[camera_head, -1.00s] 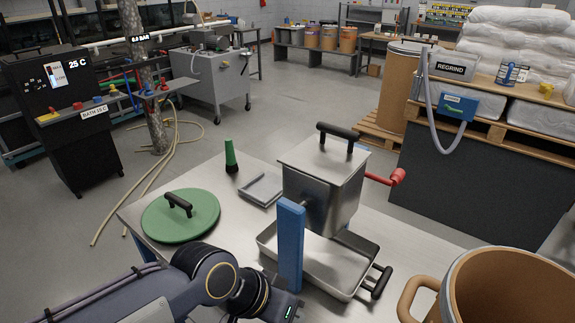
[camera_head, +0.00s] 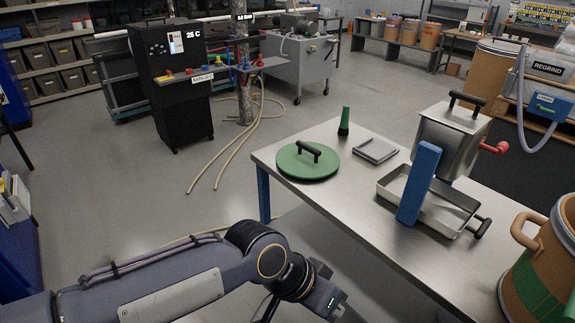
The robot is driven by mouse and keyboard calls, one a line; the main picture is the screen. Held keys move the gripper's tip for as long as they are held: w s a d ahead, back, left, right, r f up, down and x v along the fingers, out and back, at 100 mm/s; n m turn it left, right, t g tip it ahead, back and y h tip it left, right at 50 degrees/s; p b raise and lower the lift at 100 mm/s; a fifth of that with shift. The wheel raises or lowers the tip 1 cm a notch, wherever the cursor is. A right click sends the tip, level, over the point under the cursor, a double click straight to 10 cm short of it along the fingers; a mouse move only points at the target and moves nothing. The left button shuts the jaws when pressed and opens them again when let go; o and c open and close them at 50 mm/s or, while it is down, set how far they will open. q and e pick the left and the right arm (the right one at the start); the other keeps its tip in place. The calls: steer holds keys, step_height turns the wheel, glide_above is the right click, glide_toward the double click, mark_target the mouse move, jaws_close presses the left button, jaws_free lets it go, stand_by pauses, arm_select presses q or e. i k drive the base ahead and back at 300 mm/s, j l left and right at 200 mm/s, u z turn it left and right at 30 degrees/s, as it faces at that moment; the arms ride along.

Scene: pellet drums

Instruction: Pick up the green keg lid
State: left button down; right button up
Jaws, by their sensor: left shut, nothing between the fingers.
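The green keg lid (camera_head: 306,171) is a flat round disc with a black bar handle (camera_head: 309,151) on top. It lies on the near left corner of the steel table (camera_head: 352,201). My left gripper (camera_head: 328,303) is at the bottom of the view, below and in front of the table's near edge. It is apart from the lid, shut and empty; its fingertips are hard to make out. My right gripper is not in view.
To the right are a steel hopper (camera_head: 450,138), a blue upright bar (camera_head: 418,183), a metal pan (camera_head: 456,222) and a brown drum (camera_head: 535,275).

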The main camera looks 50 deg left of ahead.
mark_target(299, 159)
steer(key=j+u, duration=0.1)
steer(key=u, duration=0.4)
steer(key=j+u, duration=0.1)
steer(key=u, duration=0.4)
steer(key=i+j+u, duration=0.1)
steer(key=u, duration=0.4)
steer(key=i, duration=0.4)
steer(key=z, duration=2.35)
steer(key=u, duration=2.35)
steer(key=i+j+z, duration=0.1)
steer(key=i+j, duration=0.15)
steer(key=i+j+z, duration=0.25)
steer(key=i+j, duration=0.15)
steer(key=j, duration=0.2)
steer(key=i+j+z, duration=0.15)
steer(key=j, duration=0.2)
steer(key=i+j+z, duration=0.1)
steer(key=j, duration=0.25)
steer(key=i+j+z, duration=0.15)
steer(key=i+j, duration=0.1)
steer(key=j, duration=0.1)
